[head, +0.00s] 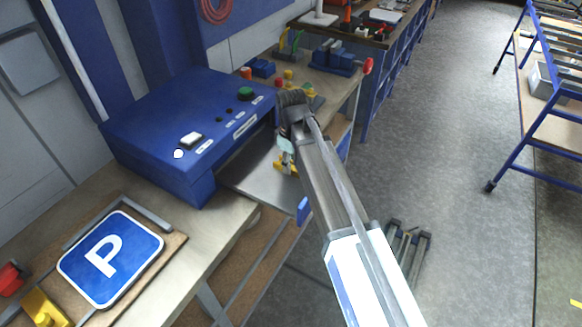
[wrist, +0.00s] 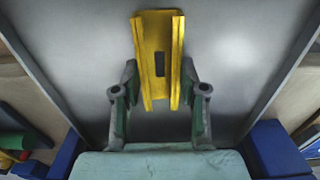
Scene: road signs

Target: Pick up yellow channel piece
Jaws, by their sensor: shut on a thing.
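The yellow channel piece (wrist: 159,40) is a short yellow strip with raised side edges and a dark slot. It stands out between the fingers of my gripper (wrist: 160,72) in the wrist view, one finger at each long side. In the head view, my gripper (head: 286,154) is over the grey metal plate at the front of the blue machine, and a small part of the yellow channel piece (head: 281,167) shows there. My arm hides some of the gripper. My gripper is shut on the piece. I cannot tell whether the piece touches the plate.
The blue machine (head: 185,120) rises just left of my gripper, above the grey metal plate (head: 240,181). A blue parking sign (head: 80,262) lies at the lower left. Small coloured parts and blue bins (head: 336,60) stand on the bench behind. Open floor (head: 440,150) lies to the right.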

